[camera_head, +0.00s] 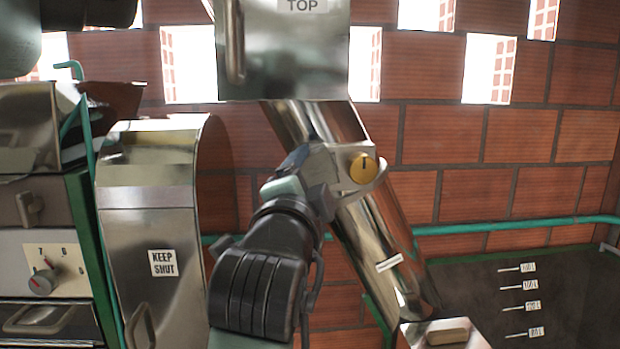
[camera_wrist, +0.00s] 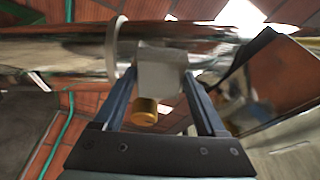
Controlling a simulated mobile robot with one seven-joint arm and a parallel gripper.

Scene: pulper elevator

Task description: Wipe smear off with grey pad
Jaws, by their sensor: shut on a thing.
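My gripper (camera_head: 322,165) is at the slanted shiny metal tube (camera_head: 375,235), under the box marked TOP. In the wrist view my gripper (camera_wrist: 160,72) has its two fingers on either side of a grey block (camera_wrist: 161,70), shut on it. The block sits against the tube beside a pale ring (camera_wrist: 114,45). A round yellow knob (camera_head: 363,168) is at the block; it also shows in the wrist view (camera_wrist: 145,111). I cannot tell whether this block is the grey pad. I cannot make out a smear.
A metal housing labelled KEEP SHUT (camera_head: 150,230) stands left of my arm. A tan block (camera_head: 447,337) lies on a metal surface at the bottom right. A dark panel with several small labels (camera_head: 590,285) is at the right. A green pipe (camera_head: 500,226) runs along the brick wall.

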